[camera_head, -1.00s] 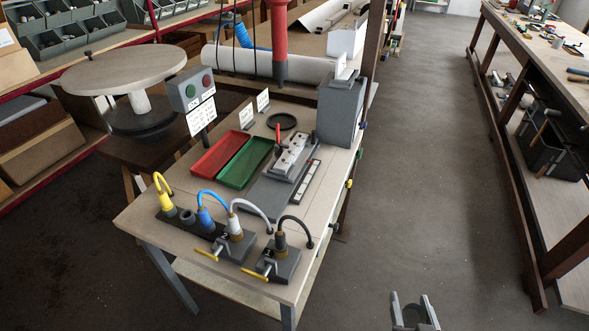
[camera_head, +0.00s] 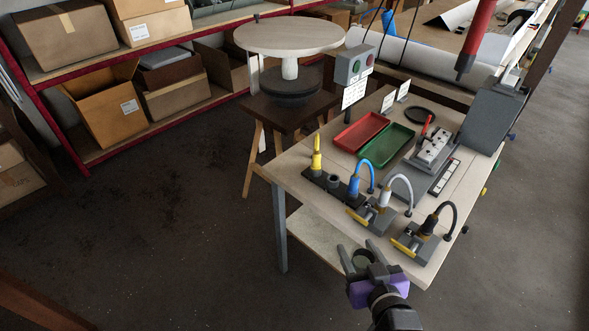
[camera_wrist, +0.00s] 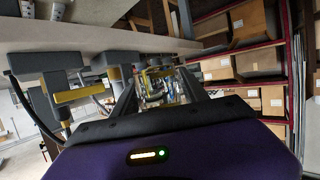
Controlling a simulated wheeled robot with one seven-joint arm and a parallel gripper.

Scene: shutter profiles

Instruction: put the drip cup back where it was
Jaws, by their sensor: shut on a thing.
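My gripper (camera_head: 358,249) is in front of the workbench's near edge, low in the head view. A black ring (camera_head: 420,115) lies flat farther back. I cannot tell which spot the cup came from.
Two grey blocks with yellow handles (camera_head: 409,243) stand at the bench's front right, close to my gripper. A black strip (camera_head: 333,181) holds more couplings. Red (camera_head: 361,132) and green (camera_head: 386,146) trays lie behind. A round turntable (camera_head: 289,37) stands behind left. The left floor is clear.

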